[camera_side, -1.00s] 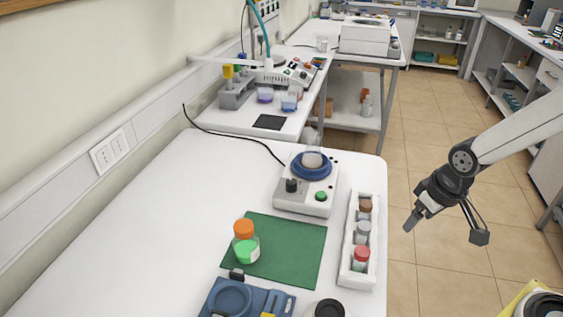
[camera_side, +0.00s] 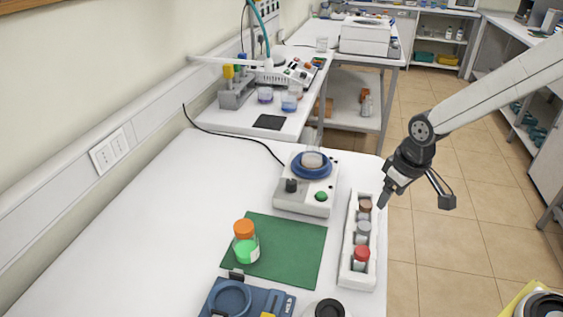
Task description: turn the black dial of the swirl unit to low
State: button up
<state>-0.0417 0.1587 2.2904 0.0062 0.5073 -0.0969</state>
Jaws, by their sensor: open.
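The swirl unit (camera_side: 307,203) is a white box on the white table, with a blue round platform on top and a clear vessel (camera_side: 312,160) on it. Its black dial (camera_side: 291,185) is on the front left of the unit, left of a green knob (camera_side: 321,196). The dial's setting is too small to read. My gripper (camera_side: 382,198) is to the right of the unit, above the table's right edge near the white rack. It points down and left, is open and empty, and is apart from the dial.
A white rack (camera_side: 345,262) with several capped bottles stands right of the unit. A green mat (camera_side: 306,240) holds an orange-capped bottle (camera_side: 246,247) with green liquid. A blue fixture (camera_side: 262,297) is at the front. The table's left part is clear. A black cable runs behind the unit.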

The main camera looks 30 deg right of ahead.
jog(key=w+a+r+n+g, duration=0.1)
jog(key=w+a+n, duration=0.15)
jog(key=w, duration=0.35)
jog(key=w+a+r+n, duration=0.1)
jog(key=w+a, duration=0.2)
jog(key=w, duration=0.4)
jog(key=n+g, duration=0.1)
jog(key=n, duration=0.2)
send_over(292, 181)
jog(key=shift+w+f, duration=0.15)
jog(key=shift+w, duration=0.05)
jog(key=shift+f, duration=0.15)
jog(key=shift+s+f, duration=0.1)
jog(key=shift+f, duration=3.65)
grip_shut()
